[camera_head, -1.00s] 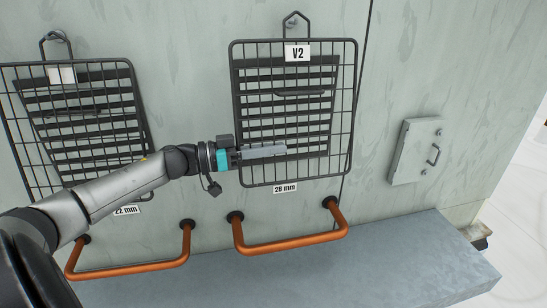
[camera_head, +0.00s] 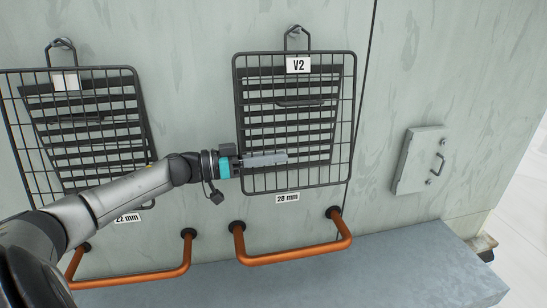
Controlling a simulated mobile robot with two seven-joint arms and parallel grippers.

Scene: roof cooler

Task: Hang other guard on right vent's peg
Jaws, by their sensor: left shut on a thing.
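The right guard (camera_head: 354,110), a dark wire grid tagged V2, lies upright in front of the slatted right vent (camera_head: 290,103). Its top loop (camera_head: 285,40) is at the right vent's peg (camera_head: 295,29); I cannot tell how firmly it sits there. My left gripper (camera_head: 283,158) is at the guard's lower left part, shut on the guard, with its fingers reaching in from the left side. The left guard (camera_head: 20,130) hangs by its loop on the left peg (camera_head: 62,43) over the left vent (camera_head: 85,120). My right gripper is not in view.
Two orange handrails (camera_head: 295,256) (camera_head: 135,283) stick out from the wall below the guards, above a grey ledge (camera_head: 400,270). A small grey hatch (camera_head: 419,160) is on the wall at right. Size labels, 28 mm (camera_head: 287,198) and 22 mm (camera_head: 127,218), sit under the guards.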

